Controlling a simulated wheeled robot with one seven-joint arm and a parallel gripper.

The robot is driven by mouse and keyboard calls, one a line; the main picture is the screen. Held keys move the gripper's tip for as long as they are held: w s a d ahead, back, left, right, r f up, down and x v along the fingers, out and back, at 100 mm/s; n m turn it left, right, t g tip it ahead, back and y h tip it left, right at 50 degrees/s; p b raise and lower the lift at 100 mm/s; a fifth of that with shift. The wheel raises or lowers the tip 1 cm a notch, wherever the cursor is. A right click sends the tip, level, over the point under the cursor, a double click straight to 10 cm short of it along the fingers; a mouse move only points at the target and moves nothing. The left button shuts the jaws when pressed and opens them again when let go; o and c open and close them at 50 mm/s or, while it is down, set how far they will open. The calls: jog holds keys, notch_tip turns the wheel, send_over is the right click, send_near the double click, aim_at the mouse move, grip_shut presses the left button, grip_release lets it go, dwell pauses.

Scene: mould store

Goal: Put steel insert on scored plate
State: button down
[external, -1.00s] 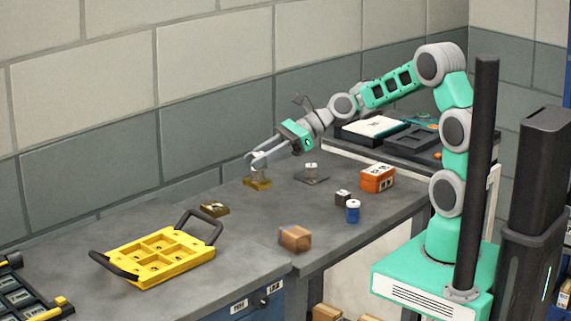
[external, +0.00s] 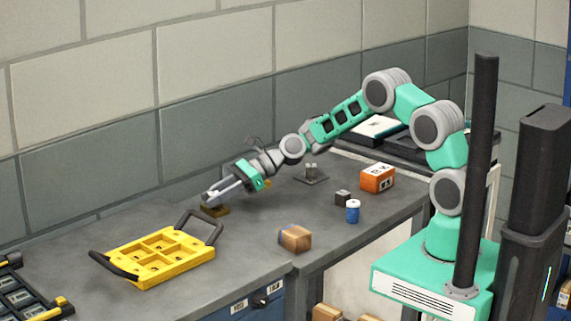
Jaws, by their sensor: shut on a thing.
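My gripper (external: 207,198) is shut on a small grey piece, which looks like the steel insert. The fingers hide most of it. It is directly over a small brass-coloured plate (external: 219,211) on the bench, left of the middle; I cannot tell whether the piece touches it. A second brass-coloured plate (external: 267,183) shows only as a sliver beside my gripper's body. Scoring is too small to see, so I cannot tell which is the scored plate.
A yellow tray (external: 176,272) with black handles lies at front left. A brown box (external: 296,238), blue jar (external: 352,212), small dark block (external: 342,197), orange box (external: 377,178) and dark plate with an upright piece (external: 311,179) stand to the right.

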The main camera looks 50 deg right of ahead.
jog(key=shift+f, duration=0.1)
jog(key=c, duration=1.1)
grip_release()
